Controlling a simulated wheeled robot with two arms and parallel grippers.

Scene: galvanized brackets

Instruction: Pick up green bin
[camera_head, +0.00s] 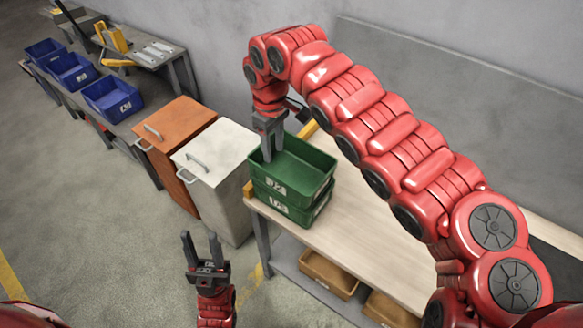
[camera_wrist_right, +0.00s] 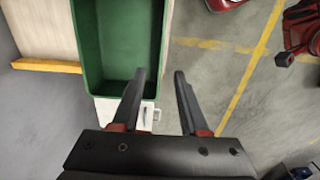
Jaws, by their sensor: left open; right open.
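Two green bins are stacked on the near left corner of the wooden workbench, the upper green bin (camera_head: 312,188) resting on the lower green bin (camera_head: 306,214). Both have white labels, and the upper one looks empty. My right gripper (camera_head: 272,154) points down, open, at the upper bin's left end. In the right wrist view, the upper bin (camera_wrist_right: 115,45) shows ahead of the open right gripper (camera_wrist_right: 159,78), with its side wall lying between the two finger lines. Whether the fingers touch it I cannot tell. My left gripper (camera_head: 200,238) is open and empty over the floor.
The workbench top (camera_head: 365,240) is clear right of the bins. Brown bins (camera_head: 328,272) sit on its lower shelf. A white lidded container (camera_head: 222,165) and an orange one (camera_head: 172,135) stand left of it. Blue bins (camera_head: 112,98) line another bench. A grey wall stands behind.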

